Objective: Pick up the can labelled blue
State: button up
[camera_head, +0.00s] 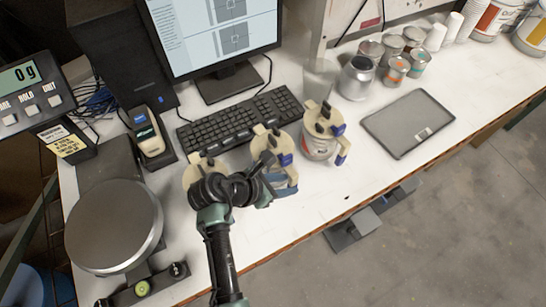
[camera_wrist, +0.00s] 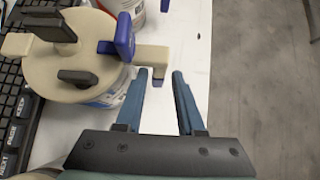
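Three cans with beige clamp-like lids stand in a row on the white table. The middle can (camera_head: 285,183) shows a bluish body; its label text is not readable. Its beige lid (camera_wrist: 62,72) fills the left of the wrist view, with a bit of the can's bluish side (camera_wrist: 106,98) below. The right can (camera_head: 318,149) has a reddish label. The left can's lid (camera_head: 203,170) is partly hidden by my arm. My gripper (camera_wrist: 160,82) is open and empty, its fingers just right of the middle can; it also shows in the head view (camera_head: 266,180).
A keyboard (camera_head: 240,118) lies behind the cans, with a monitor beyond. A scale's round plate (camera_head: 114,225) is at left. A grey tablet (camera_head: 408,123) and several small tins (camera_head: 397,70) are at right. The table's front edge is close to the cans.

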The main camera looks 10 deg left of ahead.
aim_at(288, 184)
jog(key=shift+x, duration=2.2)
jog(key=shift+s+a+f, duration=0.1)
jog(key=shift+a+f, duration=0.1)
grip_shut()
jog(key=shift+r, duration=0.1)
